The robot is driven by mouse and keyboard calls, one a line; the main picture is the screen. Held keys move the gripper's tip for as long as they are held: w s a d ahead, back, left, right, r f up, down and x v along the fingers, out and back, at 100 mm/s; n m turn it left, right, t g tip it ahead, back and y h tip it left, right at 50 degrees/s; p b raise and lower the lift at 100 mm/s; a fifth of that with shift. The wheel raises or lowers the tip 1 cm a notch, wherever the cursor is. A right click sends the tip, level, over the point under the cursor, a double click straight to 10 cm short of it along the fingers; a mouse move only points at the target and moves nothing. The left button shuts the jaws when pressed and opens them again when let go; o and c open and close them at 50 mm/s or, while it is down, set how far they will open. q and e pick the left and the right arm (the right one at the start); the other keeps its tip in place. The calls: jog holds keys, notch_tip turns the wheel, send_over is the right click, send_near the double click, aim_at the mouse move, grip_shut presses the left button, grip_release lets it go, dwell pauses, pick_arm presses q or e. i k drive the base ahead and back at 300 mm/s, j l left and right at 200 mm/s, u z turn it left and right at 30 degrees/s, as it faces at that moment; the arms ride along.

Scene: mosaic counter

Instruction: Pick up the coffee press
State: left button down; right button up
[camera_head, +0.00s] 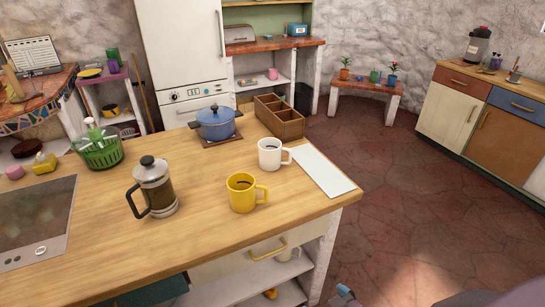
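The coffee press (155,190) stands upright on the wooden counter (205,240), left of the yellow mug. It has a clear body with dark contents, a silver lid with a black knob, and a black handle toward the lower left. Nothing is touching it. Neither of my grippers can be made out.
A yellow mug (241,193) and a white mug (270,154) stand right of the press. A blue pot (215,123), wooden box (279,117) and white board (322,170) lie beyond. A green basket (98,152) and cooktop (37,220) are left. Bare counter lies in front.

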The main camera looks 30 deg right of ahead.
aim_at(154, 182)
jog(key=i+l, duration=0.1)
jog(key=l, duration=0.3)
jog(key=i+l, duration=0.1)
jog(key=l, duration=0.35)
jog(key=i+l+u, duration=0.1)
jog(key=l, duration=0.3)
jog(key=i+l, duration=0.1)
jog(key=l, duration=0.35)
